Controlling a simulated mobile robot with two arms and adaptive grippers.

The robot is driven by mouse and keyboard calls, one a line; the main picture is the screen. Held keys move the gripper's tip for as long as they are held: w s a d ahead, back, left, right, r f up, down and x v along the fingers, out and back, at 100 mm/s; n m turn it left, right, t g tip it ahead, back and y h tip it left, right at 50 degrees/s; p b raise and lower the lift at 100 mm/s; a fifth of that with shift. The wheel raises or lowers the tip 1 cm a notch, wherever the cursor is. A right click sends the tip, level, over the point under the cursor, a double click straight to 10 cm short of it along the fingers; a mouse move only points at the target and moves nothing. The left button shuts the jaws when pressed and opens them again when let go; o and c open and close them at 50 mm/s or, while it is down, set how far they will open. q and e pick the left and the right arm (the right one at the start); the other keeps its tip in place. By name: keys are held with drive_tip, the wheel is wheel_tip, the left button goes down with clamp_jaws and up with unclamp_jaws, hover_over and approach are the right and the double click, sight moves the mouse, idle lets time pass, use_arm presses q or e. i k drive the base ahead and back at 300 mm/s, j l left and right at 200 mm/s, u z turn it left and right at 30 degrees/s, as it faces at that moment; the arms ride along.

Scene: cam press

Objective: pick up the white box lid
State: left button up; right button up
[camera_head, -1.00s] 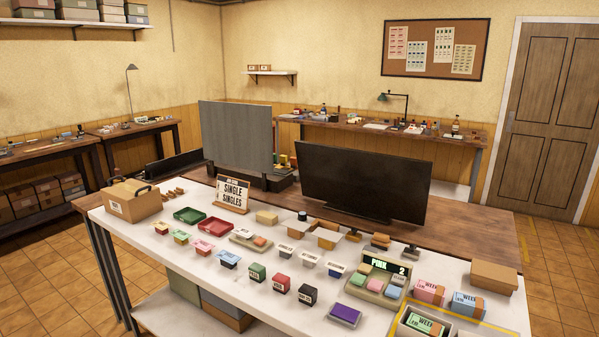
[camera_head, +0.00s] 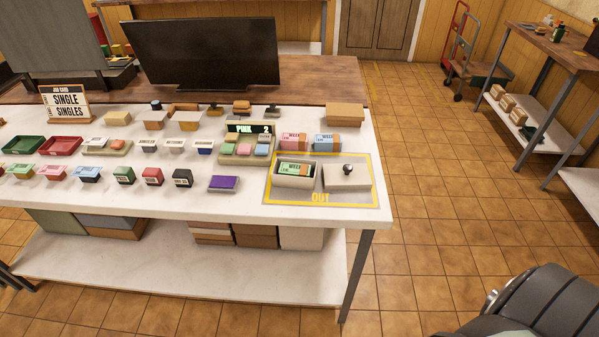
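The white box lid (camera_head: 346,178) lies on the white table inside the yellow-outlined OUT area, at its right side. It is an off-white square with a dark round knob (camera_head: 347,169) on top. Just left of it, apart or nearly touching, stands the open white box (camera_head: 296,181) with a green printed card stack inside. A dark rounded part, likely of my own arm, shows at the bottom right. Neither gripper is in view.
The yellow OUT outline (camera_head: 320,198) lies near the table's front right corner. Behind it are pink (camera_head: 293,141) and blue (camera_head: 326,143) card stacks and a cardboard box (camera_head: 345,114). A purple pad (camera_head: 224,184) lies to the left. The floor (camera_head: 440,230) right of the table is clear.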

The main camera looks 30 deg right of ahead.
sight(336, 176)
drive_tip(key=z, duration=1.25)
